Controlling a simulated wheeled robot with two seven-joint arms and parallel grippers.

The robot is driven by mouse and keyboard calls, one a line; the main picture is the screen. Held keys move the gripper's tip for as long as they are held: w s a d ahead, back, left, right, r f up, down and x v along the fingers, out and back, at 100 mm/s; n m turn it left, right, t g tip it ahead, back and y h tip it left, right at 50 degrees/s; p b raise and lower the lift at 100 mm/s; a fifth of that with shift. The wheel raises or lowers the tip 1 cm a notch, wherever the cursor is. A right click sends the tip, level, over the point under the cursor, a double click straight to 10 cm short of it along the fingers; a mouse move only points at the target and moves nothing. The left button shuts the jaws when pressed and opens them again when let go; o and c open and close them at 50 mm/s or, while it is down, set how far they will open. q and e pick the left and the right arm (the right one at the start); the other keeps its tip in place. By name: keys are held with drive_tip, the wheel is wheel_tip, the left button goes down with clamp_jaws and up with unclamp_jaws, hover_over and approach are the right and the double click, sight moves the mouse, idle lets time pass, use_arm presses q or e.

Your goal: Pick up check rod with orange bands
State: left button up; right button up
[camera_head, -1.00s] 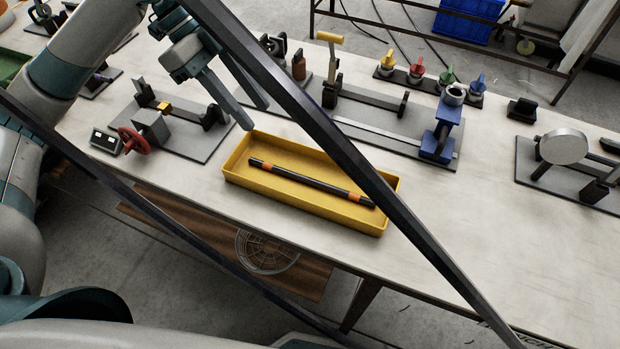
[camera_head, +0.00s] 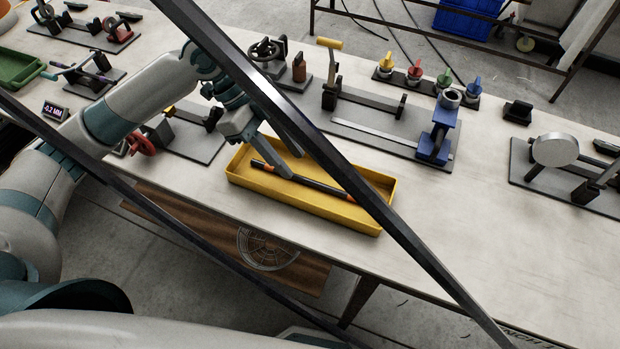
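The check rod (camera_head: 318,184) is a dark rod with orange bands near its ends. It lies inside a yellow tray (camera_head: 290,207) at the table's front edge. My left gripper (camera_head: 299,168) reaches in from the left over the tray, fingers pointing down toward the rod. Its two fingers stand apart, and the nearer one covers part of the rod's middle. I see no grip on the rod, and contact is unclear. My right gripper is not in view.
Behind the tray stands a fixture with a blue clamp (camera_head: 437,142). Left of it is a fixture with a red handwheel (camera_head: 141,143), partly behind my arm. A round-faced gauge (camera_head: 555,150) stands at the right. The table right of the tray is clear.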

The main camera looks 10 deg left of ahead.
sight(308, 180)
use_arm(q)
drive_tip(key=shift+s+d+f+p, duration=0.15)
drive_tip(key=shift+d+f+p, duration=0.25)
drive_tip(key=shift+d+p, duration=0.1)
drive_tip(key=p+x, duration=0.1)
drive_tip(key=x, duration=0.2)
drive_tip(key=shift+d, duration=0.1)
drive_tip(key=shift+d+f, duration=0.2)
drive_tip(key=shift+f, duration=0.2)
clamp_jaws()
